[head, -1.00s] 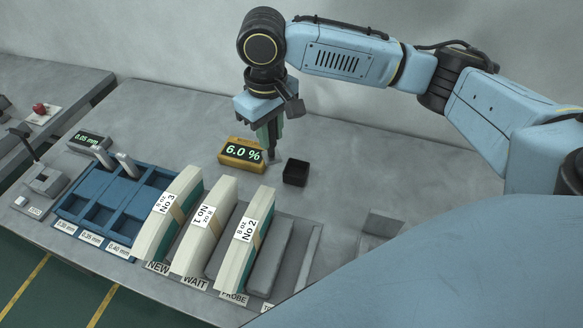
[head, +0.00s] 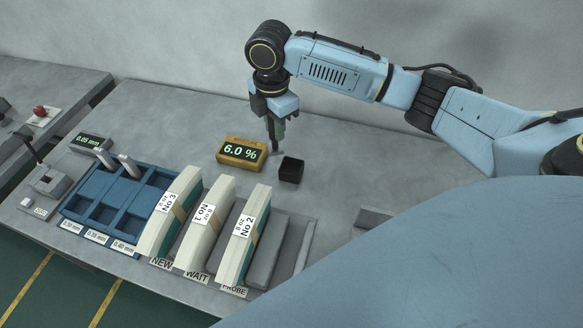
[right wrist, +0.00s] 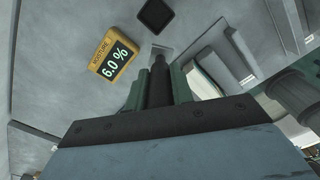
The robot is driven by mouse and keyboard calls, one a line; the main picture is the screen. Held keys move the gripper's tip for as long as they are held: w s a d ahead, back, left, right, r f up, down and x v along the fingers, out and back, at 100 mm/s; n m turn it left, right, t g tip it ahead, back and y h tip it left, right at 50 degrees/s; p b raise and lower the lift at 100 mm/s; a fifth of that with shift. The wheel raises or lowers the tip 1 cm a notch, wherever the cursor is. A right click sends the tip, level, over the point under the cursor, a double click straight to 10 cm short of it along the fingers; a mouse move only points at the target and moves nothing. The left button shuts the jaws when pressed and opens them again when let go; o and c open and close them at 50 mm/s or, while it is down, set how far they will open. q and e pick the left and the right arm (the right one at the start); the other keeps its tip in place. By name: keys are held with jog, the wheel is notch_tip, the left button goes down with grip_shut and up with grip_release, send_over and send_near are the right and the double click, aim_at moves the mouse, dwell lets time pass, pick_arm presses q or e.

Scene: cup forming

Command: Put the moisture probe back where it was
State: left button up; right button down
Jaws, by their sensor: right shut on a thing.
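My right gripper (head: 277,132) points down over the bench, shut on the dark, rod-like moisture probe. In the right wrist view the probe (right wrist: 160,82) sits between the green fingers (right wrist: 160,90), and its far end points toward the bench. In the head view the probe's lower end is small and hard to make out; I cannot tell whether it touches the bench. The yellow moisture meter (head: 241,152) reads 6.0 % left of the gripper. A small black open box (head: 291,170) stands just in front and right of it. My left gripper is out of view.
Tall cream blocks labelled No 3 (head: 165,220), No 1 (head: 206,222) and No 2 (head: 243,235) stand in the front rack. A blue compartment tray (head: 118,240) lies to their left, with a gauge (head: 91,142) behind it.

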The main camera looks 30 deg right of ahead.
jog(key=n, duration=0.1)
jog(key=d+n, duration=0.1)
jog(key=shift+w+f+n+p, duration=0.15)
jog(key=shift+f+n+p, duration=0.15)
jog(key=shift+n, duration=0.1)
jog(key=d+f+n, duration=0.1)
jog(key=f+n, duration=0.2)
jog(key=f, duration=0.1)
jog(key=d+f+n+p, duration=0.1)
jog(key=f+n, duration=0.2)
jog(key=f, duration=0.1)
jog(key=d+f+n, duration=0.1)
jog(key=f+n, duration=0.2)
jog(key=f, duration=0.1)
jog(key=shift+d+f+n, duration=0.3)
jog(key=shift+f, duration=0.1)
jog(key=shift+f, duration=0.15)
jog(key=c, duration=1.2)
grip_release()
